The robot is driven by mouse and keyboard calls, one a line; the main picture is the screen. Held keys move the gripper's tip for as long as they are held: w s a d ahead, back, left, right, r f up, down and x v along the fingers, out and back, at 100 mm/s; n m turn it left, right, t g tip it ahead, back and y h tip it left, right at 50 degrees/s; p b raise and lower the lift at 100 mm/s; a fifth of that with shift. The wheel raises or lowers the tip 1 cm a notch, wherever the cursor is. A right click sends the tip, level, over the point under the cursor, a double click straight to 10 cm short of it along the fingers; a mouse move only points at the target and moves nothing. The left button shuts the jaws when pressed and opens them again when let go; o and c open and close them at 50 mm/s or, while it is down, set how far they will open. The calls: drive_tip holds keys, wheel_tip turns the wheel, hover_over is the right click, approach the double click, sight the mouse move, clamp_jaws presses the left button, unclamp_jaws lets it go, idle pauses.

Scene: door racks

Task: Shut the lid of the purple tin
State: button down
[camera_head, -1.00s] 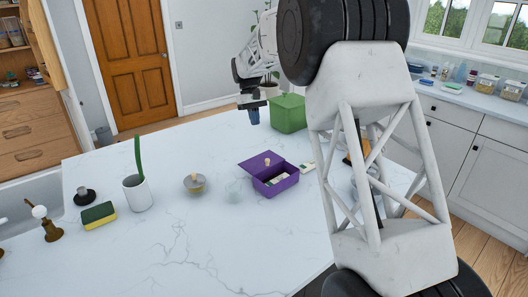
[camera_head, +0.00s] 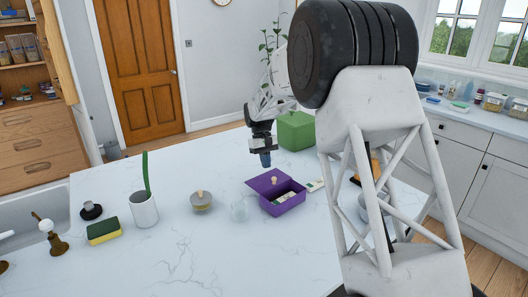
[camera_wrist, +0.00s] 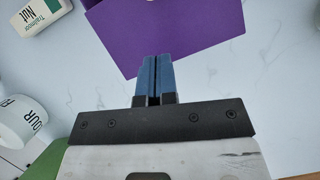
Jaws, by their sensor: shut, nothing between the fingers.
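The purple tin (camera_head: 284,206) stands on the white counter. Pale contents show inside the tin. My gripper (camera_head: 265,161) is above and behind the lid, its blue fingertips together and empty. In the wrist view the fingertips (camera_wrist: 152,80) overlap the near edge of the purple lid (camera_wrist: 170,35); I cannot tell whether they touch it.
A green tin (camera_head: 296,131) stands behind the purple one. A small labelled box (camera_head: 315,186) lies right of it. The front counter is clear.

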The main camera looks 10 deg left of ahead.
drive_tip(key=shift+s+d+f, duration=0.2)
drive_tip(key=shift+s+d, duration=0.45)
drive_tip(key=shift+s, duration=0.25)
drive_tip(key=shift+s+d+f, duration=0.15)
drive_tip(key=shift+s+d, duration=0.45)
drive_tip(key=shift+s, duration=0.3)
drive_tip(key=s+d, duration=0.5)
drive_tip(key=shift+d, duration=0.35)
drive_tip(key=shift+s+d, duration=0.4)
drive_tip(key=shift+d, duration=0.05)
drive_tip(key=shift+f, duration=0.1)
